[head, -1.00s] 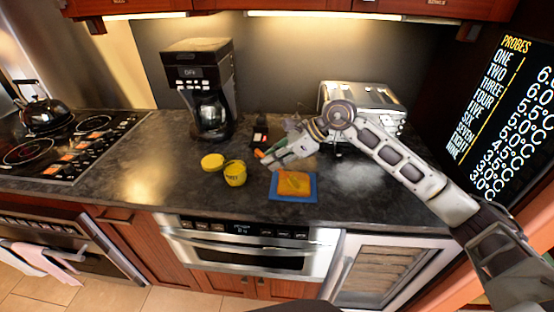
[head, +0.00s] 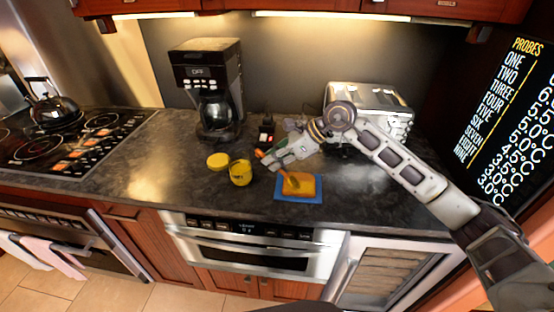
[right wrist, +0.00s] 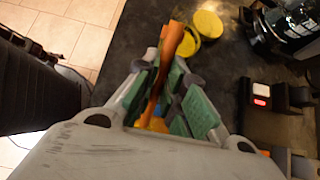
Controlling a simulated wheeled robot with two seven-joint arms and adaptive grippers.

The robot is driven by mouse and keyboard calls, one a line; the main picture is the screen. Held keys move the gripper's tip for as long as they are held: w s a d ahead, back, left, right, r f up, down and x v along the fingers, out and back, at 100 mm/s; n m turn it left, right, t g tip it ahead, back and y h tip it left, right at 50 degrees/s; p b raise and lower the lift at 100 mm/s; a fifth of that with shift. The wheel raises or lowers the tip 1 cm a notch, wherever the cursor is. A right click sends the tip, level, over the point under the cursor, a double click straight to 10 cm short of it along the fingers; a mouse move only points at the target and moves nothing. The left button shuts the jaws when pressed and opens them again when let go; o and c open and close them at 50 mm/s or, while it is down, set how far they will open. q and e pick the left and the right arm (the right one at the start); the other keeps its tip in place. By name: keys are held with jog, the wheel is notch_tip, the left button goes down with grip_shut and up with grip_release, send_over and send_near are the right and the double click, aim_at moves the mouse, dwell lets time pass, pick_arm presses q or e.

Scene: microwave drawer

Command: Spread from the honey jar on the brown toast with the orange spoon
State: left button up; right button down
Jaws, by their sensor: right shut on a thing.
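My right gripper (head: 287,158) is shut on the orange spoon (right wrist: 171,42), above the counter just behind the brown toast (head: 306,186). In the head view the spoon's handle end sticks out to the left of the fingers. Its lower end slants down over the toast; I cannot tell whether it touches. The toast looks golden-orange and lies on a blue board (head: 284,195). The yellow honey jar (head: 240,173) stands open to the left of the board. Its yellow lid (head: 217,160) lies beside it; the lid also shows in the right wrist view (right wrist: 208,23). My left gripper is not in view.
A coffee maker (head: 207,85) stands at the back, and a silver toaster (head: 375,105) stands behind my right arm. A small dark item with a red light (head: 267,130) is behind the gripper. The counter left of the lid is clear up to the stove (head: 70,145).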

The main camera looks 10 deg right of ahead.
jog(key=shift+w+a, duration=0.2)
jog(key=shift+a, duration=0.6)
jog(key=shift+w, duration=0.15)
jog(key=shift+w, duration=0.1)
jog(key=shift+w+d, duration=0.25)
jog(key=shift+w, duration=0.25)
jog(key=shift+w+d, duration=0.15)
jog(key=shift+w, duration=0.3)
dwell(0.3)
jog(key=shift+w, duration=0.15)
